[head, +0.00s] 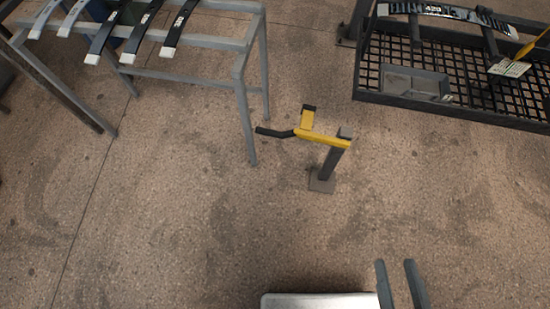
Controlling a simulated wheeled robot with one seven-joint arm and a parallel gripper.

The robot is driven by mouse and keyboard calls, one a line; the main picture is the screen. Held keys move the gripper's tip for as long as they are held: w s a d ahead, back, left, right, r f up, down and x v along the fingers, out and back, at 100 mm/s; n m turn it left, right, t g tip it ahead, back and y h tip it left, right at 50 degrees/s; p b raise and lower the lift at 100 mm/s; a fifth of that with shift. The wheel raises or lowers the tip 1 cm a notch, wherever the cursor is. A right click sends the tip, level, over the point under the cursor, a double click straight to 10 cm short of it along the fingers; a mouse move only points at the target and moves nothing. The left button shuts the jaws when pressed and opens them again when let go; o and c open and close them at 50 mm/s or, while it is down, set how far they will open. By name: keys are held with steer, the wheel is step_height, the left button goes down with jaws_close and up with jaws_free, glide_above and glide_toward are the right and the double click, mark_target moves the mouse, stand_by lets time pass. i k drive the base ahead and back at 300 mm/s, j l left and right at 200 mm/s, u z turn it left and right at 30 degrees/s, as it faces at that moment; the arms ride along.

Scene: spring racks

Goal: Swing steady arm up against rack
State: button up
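A yellow arm (322,138) with a black handle-like end and a short upright yellow piece sits atop a dark post in the middle of the floor. It reaches out to the left, roughly level, toward the grey rack; it looks like the steady arm. A grey metal rack (242,85) stands at the upper left, and a gap shows between its nearest leg and the black end of the arm. My gripper (397,264) is at the bottom, right of centre. Its two dark fingers are apart with nothing between them, well below the yellow arm in the picture.
Several dark and grey leaf springs (104,36) lie across the grey rack. A black mesh table (450,112) at the upper right holds a curved spring (440,12), a grey tray (415,82) and a yellow-handled item (532,46). The speckled floor between is clear.

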mark_target(308, 112)
steer(key=k+j+u, duration=0.1)
steer(key=i+l+u, duration=0.25)
steer(key=l+u, duration=0.2)
steer(key=l, duration=0.15)
steer(key=i+l+u, duration=0.25)
steer(key=k+l, duration=0.1)
